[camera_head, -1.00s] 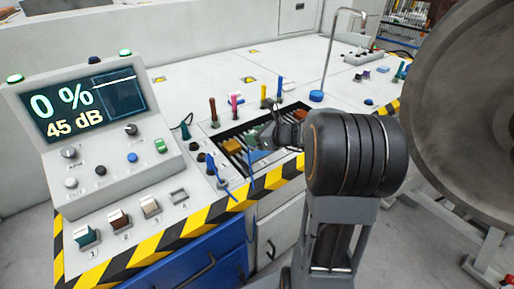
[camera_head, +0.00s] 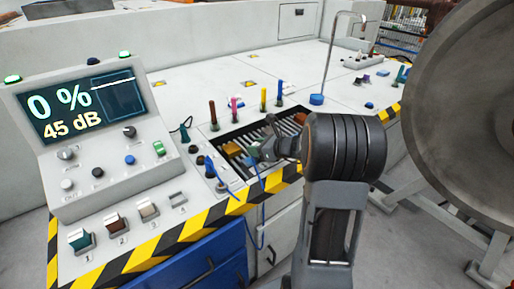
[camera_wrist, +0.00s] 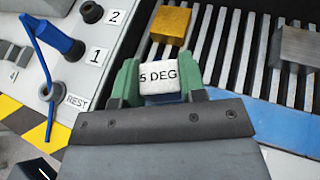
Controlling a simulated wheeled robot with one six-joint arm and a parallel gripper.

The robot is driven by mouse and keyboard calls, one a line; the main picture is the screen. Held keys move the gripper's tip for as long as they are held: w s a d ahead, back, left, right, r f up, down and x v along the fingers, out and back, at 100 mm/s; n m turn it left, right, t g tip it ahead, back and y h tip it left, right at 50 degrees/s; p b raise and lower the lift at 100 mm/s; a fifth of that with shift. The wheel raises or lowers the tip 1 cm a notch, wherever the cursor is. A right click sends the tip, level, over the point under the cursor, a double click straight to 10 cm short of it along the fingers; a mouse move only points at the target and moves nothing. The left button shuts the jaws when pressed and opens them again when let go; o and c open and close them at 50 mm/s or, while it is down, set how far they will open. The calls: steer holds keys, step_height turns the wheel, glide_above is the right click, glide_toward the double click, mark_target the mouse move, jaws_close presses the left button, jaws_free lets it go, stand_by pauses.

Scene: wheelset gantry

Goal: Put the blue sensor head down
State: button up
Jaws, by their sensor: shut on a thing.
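My gripper (camera_wrist: 158,88) has green fingers, shut on the sides of a small block. The block has a white face marked "5 DEG" (camera_wrist: 160,77) and a dark blue part (camera_wrist: 163,98) below it, which I take as the blue sensor head; most of it is hidden between the fingers. In the head view my gripper (camera_head: 252,156) is over the front left part of the slatted tray, with blue (camera_head: 256,170) and a thin blue cable below it. I cannot tell whether the held piece touches anything.
The slatted tray (camera_wrist: 224,45) holds a yellow block (camera_wrist: 171,25) and a grey block (camera_wrist: 298,48). At left a blue piece (camera_wrist: 58,38) with a cable stands near sockets marked 1, 2 and REST (camera_wrist: 77,102). Coloured upright handles (camera_head: 237,108) line the tray's far side.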

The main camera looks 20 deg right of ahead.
steer(key=shift+f, duration=0.15)
steer(key=o, duration=1)
